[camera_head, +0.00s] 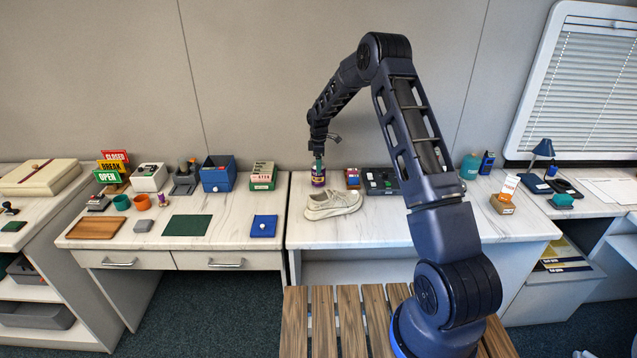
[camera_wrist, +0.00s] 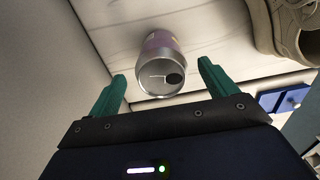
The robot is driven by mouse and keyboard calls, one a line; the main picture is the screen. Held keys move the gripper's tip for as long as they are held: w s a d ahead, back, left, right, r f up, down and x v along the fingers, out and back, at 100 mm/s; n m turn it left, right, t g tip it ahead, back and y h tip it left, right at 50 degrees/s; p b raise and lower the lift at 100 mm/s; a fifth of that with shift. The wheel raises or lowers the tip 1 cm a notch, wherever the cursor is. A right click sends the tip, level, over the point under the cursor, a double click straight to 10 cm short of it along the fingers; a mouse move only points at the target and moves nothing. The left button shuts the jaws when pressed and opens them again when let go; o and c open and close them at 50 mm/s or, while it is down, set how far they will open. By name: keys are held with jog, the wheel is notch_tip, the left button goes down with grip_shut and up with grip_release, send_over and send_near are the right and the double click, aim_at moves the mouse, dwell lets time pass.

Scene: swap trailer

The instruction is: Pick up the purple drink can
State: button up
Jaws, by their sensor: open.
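The purple drink can (camera_head: 318,178) stands upright at the back of the white marbled counter, just behind a beige shoe (camera_head: 333,203). In the wrist view the can (camera_wrist: 160,42) shows its silver top and a purple side. My gripper (camera_head: 318,157) is directly above the can in the head view. In the wrist view its two green fingers (camera_wrist: 158,86) are spread apart, with the can's top between and just beyond their tips. The gripper is open and holds nothing. I cannot tell whether a finger touches the can.
The shoe also shows in the wrist view (camera_wrist: 268,28), right of the can. A small box (camera_head: 352,178) and a dark tray (camera_head: 380,190) stand right of the can. A green-and-white box (camera_head: 262,176) stands to its left. The wall is close behind.

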aim_at(318, 180)
jog(key=shift+s+a+f, duration=0.1)
jog(key=shift+a+f, duration=0.05)
jog(key=shift+f, duration=1.35)
jog(key=shift+a+f, duration=0.1)
jog(key=shift+f, duration=1.35)
jog(key=shift+c, duration=0.4)
jog(key=c, duration=0.9)
